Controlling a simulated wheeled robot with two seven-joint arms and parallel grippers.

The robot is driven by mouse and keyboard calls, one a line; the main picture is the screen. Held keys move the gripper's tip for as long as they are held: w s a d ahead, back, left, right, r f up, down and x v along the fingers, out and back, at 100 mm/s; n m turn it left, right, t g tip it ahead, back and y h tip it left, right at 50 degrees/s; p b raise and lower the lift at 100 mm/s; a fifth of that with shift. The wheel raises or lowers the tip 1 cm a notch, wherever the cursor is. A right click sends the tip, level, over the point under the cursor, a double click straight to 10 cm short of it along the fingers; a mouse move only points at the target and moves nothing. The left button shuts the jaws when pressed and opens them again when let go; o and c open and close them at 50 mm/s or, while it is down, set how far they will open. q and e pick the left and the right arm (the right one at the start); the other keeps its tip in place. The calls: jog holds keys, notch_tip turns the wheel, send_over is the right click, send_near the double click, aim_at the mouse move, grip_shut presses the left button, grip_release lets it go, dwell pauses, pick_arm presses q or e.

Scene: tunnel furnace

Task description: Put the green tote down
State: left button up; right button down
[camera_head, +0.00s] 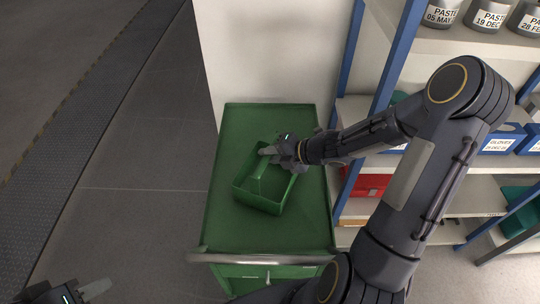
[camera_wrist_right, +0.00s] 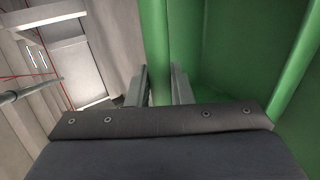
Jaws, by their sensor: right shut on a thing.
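My left gripper (camera_head: 92,290) is at the bottom left corner, partly cut off, away from the tote.
The cart has a grey handle bar (camera_head: 260,259) at its near edge. Shelves with blue posts (camera_head: 347,180) stand close on the right, holding labelled containers (camera_head: 491,15), bins and a red box (camera_head: 370,186). A pale wall (camera_head: 265,50) is behind. The floor at left is clear.

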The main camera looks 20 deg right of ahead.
jog(key=c, duration=1.7)
grip_release()
jog(key=shift+f, duration=0.1)
jog(key=o, duration=0.4)
